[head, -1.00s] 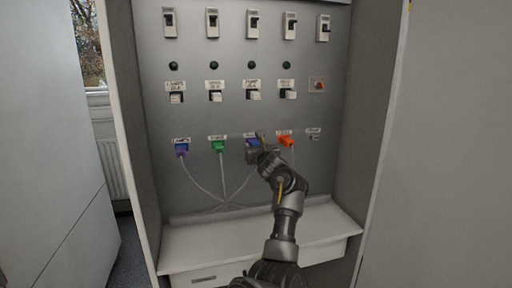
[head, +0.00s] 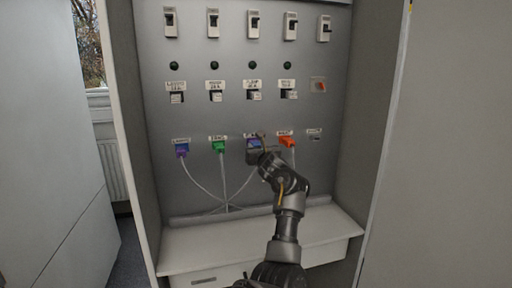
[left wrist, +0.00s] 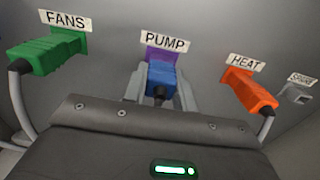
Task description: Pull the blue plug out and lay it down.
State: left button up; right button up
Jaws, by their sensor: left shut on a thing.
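The blue plug (left wrist: 161,78) sits at the purple socket (left wrist: 161,55) under the PUMP label, its cable end towards my wrist. It also shows in the head view (head: 253,144), partly covered by my gripper. My left gripper (left wrist: 160,88) has one finger on each side of the blue plug and is shut on it; it also shows in the head view (head: 255,152). I cannot tell any gap between plug and socket. My right gripper is not in view.
A green plug (head: 219,146) under FANS and an orange plug (head: 287,141) under HEAT flank the blue plug. A purple plug (head: 182,153) is farther left. The SPARE socket (head: 315,137) is empty. A pale ledge (head: 200,250) below the panel is clear. Cabinet side walls bound both sides.

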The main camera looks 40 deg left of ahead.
pick_arm(q)
jog(key=shift+v, duration=2.8)
jog(key=shift+w, duration=0.1)
